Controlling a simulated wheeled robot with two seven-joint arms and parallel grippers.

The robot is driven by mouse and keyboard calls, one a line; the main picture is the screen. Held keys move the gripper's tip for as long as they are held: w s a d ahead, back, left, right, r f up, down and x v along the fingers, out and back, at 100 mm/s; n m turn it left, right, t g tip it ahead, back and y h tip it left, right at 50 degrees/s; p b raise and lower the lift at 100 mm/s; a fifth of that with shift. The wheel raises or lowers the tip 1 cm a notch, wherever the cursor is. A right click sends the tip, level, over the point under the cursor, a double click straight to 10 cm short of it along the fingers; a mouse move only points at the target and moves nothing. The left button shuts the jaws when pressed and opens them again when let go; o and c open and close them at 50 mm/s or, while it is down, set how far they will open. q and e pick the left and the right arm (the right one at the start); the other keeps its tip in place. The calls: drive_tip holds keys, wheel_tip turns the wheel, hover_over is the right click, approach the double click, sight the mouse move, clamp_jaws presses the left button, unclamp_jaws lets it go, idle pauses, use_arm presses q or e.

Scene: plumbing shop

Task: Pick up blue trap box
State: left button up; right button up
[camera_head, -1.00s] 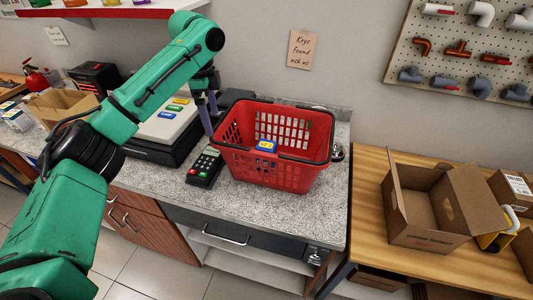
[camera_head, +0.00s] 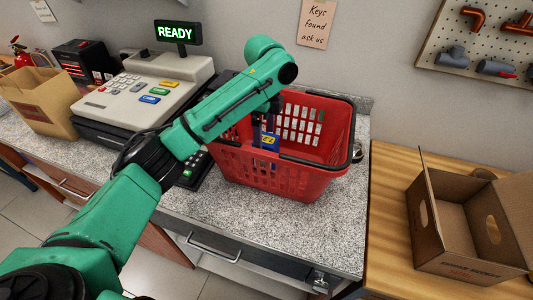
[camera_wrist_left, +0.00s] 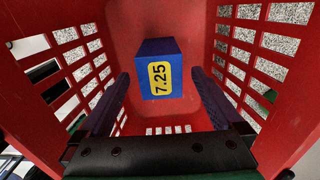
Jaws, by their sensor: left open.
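The blue trap box (camera_head: 269,141) is inside the red shopping basket (camera_head: 290,183), with a yellow label facing me. In the left wrist view the box (camera_wrist_left: 149,48) shows "7.25" on its label, in the middle of the basket. My left gripper (camera_head: 264,130) points down into the basket at the box. In the left wrist view its open fingers (camera_wrist_left: 159,76) stand on either side of the box, with a gap on each side. The gripper is empty. How deep the fingertips reach along the box is hard to tell. My right gripper is not in view.
The basket's walls and dark handle bars (camera_head: 310,164) surround the gripper closely. A card terminal (camera_head: 192,171) and a cash register (camera_head: 150,92) stand left of the basket. An open cardboard box (camera_head: 465,215) sits on the wooden table at right. The counter front is clear.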

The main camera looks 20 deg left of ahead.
use_arm(q)
wheel_tip(320, 180, down, 4)
drive_tip(key=shift+d+f+p, duration=0.1)
drive_tip(key=shift+d+p, duration=0.05)
drive_tip(key=shift+p, duration=0.7)
drive_tip(key=shift+s+f, duration=0.1)
drive_tip(key=shift+f, duration=0.1)
drive_tip(key=shift+c, duration=0.9)
drive_tip(key=c, duration=1)
clamp_jaws()
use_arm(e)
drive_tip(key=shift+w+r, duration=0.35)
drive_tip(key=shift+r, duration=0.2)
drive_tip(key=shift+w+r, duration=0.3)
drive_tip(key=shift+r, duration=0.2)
